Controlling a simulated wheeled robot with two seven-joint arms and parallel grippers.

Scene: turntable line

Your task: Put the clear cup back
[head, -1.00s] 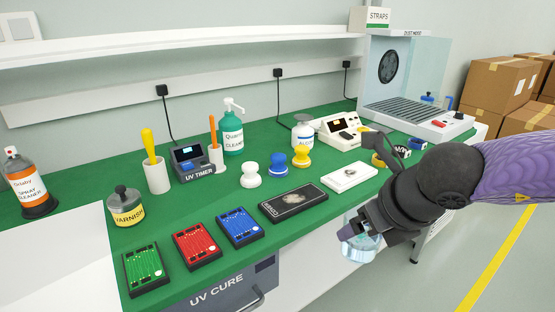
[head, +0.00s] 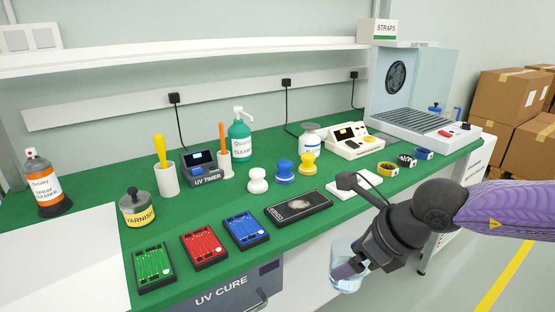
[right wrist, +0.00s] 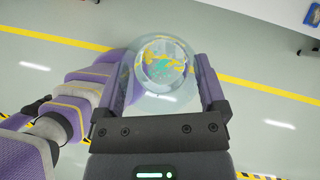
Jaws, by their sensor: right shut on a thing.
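The clear cup (head: 345,268) is see-through and slightly bluish. My right gripper (head: 352,268) is shut on it and holds it in the air in front of the bench's front edge, to the right of the UV CURE drawer. In the right wrist view the cup (right wrist: 163,68) sits between the two fingers of the right gripper (right wrist: 165,85), with the floor below it. Yellow and teal patches show through the cup; I cannot tell whether they are inside it. My left gripper is not in view.
The green bench (head: 105,250) carries green, red (head: 208,245) and blue boards, a black box (head: 298,207), a white pad (head: 352,187), several stampers, bottles and a UV timer (head: 203,170). A dust hood (head: 425,85) stands at the far right. Cardboard boxes (head: 512,100) are stacked beyond it.

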